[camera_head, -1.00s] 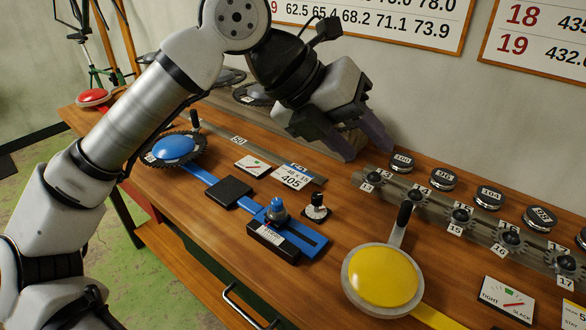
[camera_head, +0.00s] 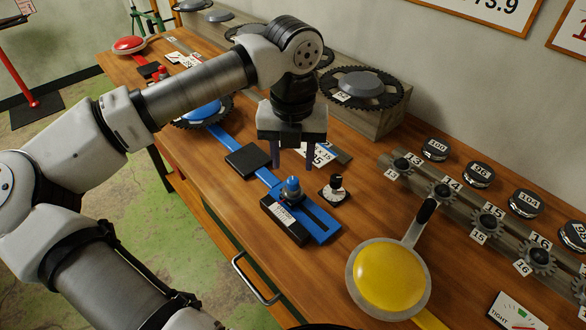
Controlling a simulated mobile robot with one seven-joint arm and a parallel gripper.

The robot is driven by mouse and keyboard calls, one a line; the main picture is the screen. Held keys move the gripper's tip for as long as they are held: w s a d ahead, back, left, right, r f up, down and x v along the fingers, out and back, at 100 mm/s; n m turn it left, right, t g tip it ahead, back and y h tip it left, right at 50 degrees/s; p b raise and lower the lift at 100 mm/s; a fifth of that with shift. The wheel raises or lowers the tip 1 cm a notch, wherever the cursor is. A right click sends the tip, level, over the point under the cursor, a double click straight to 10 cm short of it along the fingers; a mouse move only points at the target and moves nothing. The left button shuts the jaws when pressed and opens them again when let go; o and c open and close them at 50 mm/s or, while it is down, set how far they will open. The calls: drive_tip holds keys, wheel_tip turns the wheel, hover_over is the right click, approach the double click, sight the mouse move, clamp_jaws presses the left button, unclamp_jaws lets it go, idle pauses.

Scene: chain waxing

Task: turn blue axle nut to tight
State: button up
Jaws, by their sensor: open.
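The blue axle nut (camera_head: 291,188) stands upright on a black block with a white scale (camera_head: 284,217), at the near end of a blue slotted bar (camera_head: 320,222). My gripper (camera_head: 291,158) points down above the bench, just behind the nut in the picture. Its two fingers are apart with nothing between them. The fingertips are clear of the nut; their exact height above the bench is hard to judge. The fingers partly cover a white card behind them.
A small black knob (camera_head: 334,188) stands right of the nut. A black block (camera_head: 248,161) sits on the blue bar to the left. A yellow disc with a handle (camera_head: 389,277) lies front right. Small sprockets (camera_head: 488,221) line a rail at right.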

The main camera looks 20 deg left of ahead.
sight(293, 180)
drive_tip(key=shift+f+p, duration=0.45)
drive_tip(key=shift+f, duration=2.15)
clamp_jaws()
